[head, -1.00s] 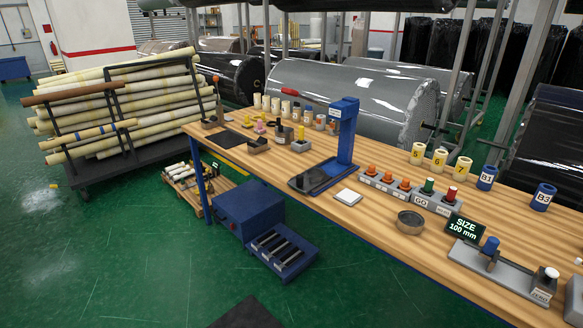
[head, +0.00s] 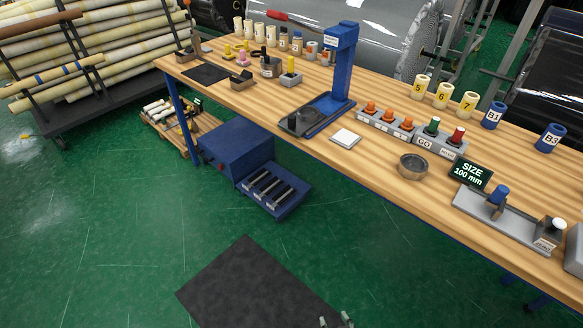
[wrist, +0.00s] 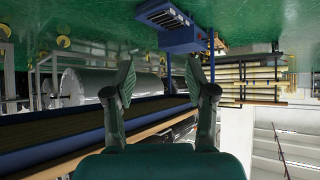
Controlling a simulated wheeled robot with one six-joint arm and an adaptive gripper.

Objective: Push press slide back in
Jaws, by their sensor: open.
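The blue press (head: 343,62) stands upright on the wooden bench, its head above a blue base. Its dark slide (head: 291,126) sticks out of the base toward the bench's front edge and carries dark round shapes I cannot make out clearly. The tips of my gripper (head: 337,321) just show at the bottom edge of the head view, over the floor and well away from the press. In the wrist view my gripper (wrist: 160,78) is open, with nothing between its two fingers. I cannot make out the press in that view.
A white pad (head: 345,138) lies right of the slide. Orange-knobbed blocks (head: 387,119), a round metal bowl (head: 412,166) and a size gauge (head: 508,216) stand farther right. A blue floor unit (head: 236,150) sits below the bench (head: 385,165). The green floor in front has a dark mat (head: 255,285).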

